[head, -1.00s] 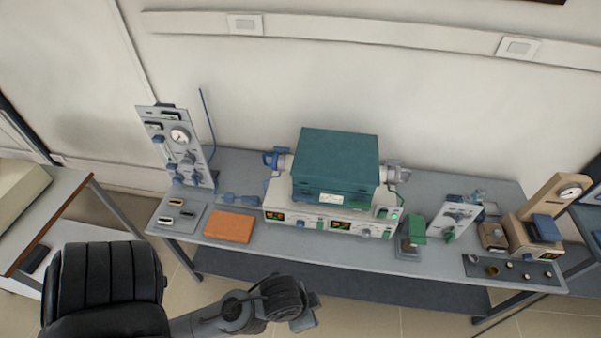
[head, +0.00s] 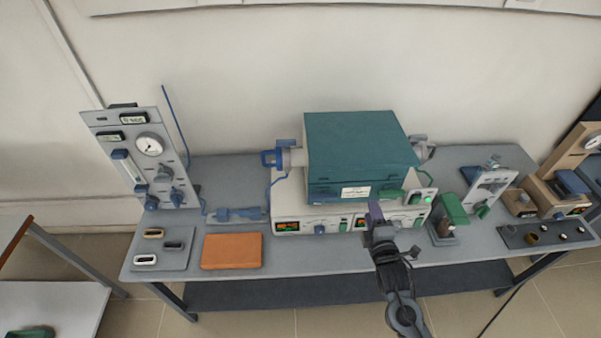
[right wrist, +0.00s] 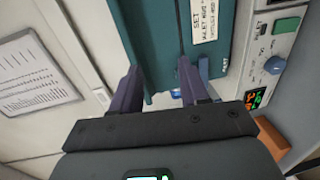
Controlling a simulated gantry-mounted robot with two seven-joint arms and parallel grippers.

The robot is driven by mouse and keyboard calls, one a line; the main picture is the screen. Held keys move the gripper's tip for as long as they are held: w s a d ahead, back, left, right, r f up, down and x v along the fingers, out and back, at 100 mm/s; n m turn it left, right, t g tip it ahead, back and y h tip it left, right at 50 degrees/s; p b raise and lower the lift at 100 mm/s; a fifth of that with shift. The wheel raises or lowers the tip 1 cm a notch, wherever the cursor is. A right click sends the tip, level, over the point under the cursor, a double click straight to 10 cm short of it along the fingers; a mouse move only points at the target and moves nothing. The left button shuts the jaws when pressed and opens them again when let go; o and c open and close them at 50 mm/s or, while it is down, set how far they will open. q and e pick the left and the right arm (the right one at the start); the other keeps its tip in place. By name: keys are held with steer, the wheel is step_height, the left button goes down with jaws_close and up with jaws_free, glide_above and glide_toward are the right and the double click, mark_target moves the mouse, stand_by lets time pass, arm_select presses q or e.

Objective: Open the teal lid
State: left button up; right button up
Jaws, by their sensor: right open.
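The teal lid (head: 355,145) is closed on top of the teal furnace box at the middle of the bench. A white label sits on the box front. My right gripper (head: 376,212) is open in front of the box's lower right front. In the right wrist view, the open, empty fingers (right wrist: 160,74) point at the teal panel (right wrist: 150,38), which shows between them, with a dark seam near the right finger. I cannot tell whether they touch it. My left gripper is not in view.
The furnace stands on a white control unit (head: 290,226) with lit displays. A gauge panel (head: 140,165) and an orange block (head: 232,251) are to the left. A green-topped device (head: 448,215) and a brown instrument (head: 545,198) are to the right. The wall is close behind.

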mark_target(365, 168)
steer(key=shift+t, duration=0.7)
steer(key=w+r+b, duration=0.1)
steer(key=w, duration=0.3)
steer(key=w+r, duration=0.2)
steer(key=w, duration=0.2)
steer(key=w+r+b, duration=0.1)
steer(key=w, duration=0.4)
steer(key=shift+r+b, duration=0.25)
steer(key=shift+b, duration=0.05)
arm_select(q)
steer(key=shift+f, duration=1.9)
arm_select(e)
steer(key=shift+w+a, duration=0.1)
steer(key=shift+w, duration=0.8)
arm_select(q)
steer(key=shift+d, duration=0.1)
arm_select(e)
steer(key=shift+c, duration=0.5)
jaws_close()
